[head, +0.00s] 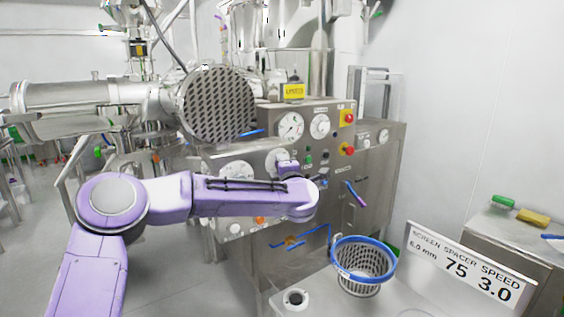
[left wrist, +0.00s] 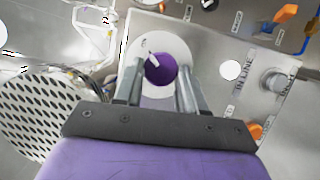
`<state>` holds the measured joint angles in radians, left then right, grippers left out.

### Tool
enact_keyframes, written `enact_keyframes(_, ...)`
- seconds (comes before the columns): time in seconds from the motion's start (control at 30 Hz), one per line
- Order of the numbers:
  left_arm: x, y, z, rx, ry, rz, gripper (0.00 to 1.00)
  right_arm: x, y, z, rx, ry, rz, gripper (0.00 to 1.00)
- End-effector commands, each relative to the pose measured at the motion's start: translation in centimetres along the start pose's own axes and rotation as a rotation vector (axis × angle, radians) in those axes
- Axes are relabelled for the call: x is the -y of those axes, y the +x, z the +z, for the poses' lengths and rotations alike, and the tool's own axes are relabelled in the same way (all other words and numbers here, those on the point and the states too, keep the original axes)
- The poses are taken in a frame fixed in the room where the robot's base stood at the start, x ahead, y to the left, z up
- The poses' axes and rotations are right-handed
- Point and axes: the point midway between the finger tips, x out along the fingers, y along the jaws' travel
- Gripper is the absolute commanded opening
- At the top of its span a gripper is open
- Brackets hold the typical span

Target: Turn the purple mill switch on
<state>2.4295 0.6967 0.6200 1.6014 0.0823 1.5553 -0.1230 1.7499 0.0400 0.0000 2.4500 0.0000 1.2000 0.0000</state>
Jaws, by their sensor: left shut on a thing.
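The purple mill switch (left wrist: 161,70) is a round purple knob with a white pointer mark, set on a round white plate (left wrist: 160,45) on the grey metal panel. The pointer slants towards the upper left in the left wrist view. My left gripper (left wrist: 160,78) has one finger on each side of the knob and is shut on it. My right gripper is in neither view.
A perforated round plate (head: 218,104) stands close at the left. A blue-rimmed basket (head: 363,262) and a sign (head: 468,268) stand in front, lower right.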

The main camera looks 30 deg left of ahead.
Motion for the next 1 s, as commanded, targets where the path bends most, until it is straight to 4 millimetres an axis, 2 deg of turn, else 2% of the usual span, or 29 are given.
enact_keyframes(0.2, -0.12, -0.03, 0.06, 0.001, 0.051, -0.021, 0.09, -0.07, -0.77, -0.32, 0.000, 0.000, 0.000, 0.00)
enact_keyframes(0.7, 0.01, -0.03, 0.07, 0.002, 0.065, -0.026, 0.09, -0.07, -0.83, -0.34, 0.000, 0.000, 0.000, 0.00)
enact_keyframes(0.73, 0.01, -0.03, 0.07, 0.002, 0.065, -0.026, 0.50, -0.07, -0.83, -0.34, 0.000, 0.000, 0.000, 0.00)
enact_keyframes(0.77, 0.00, -0.03, 0.06, 0.002, 0.065, -0.026, 0.59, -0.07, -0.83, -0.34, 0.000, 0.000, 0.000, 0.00)
enact_keyframes(0.8, 0.00, -0.03, 0.06, 0.001, 0.065, -0.026, 0.66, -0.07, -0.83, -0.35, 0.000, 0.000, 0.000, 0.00)
enact_keyframes(1.0, -0.04, -0.01, 0.04, 0.001, 0.063, -0.026, 0.66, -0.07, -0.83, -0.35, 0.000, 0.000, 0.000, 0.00)
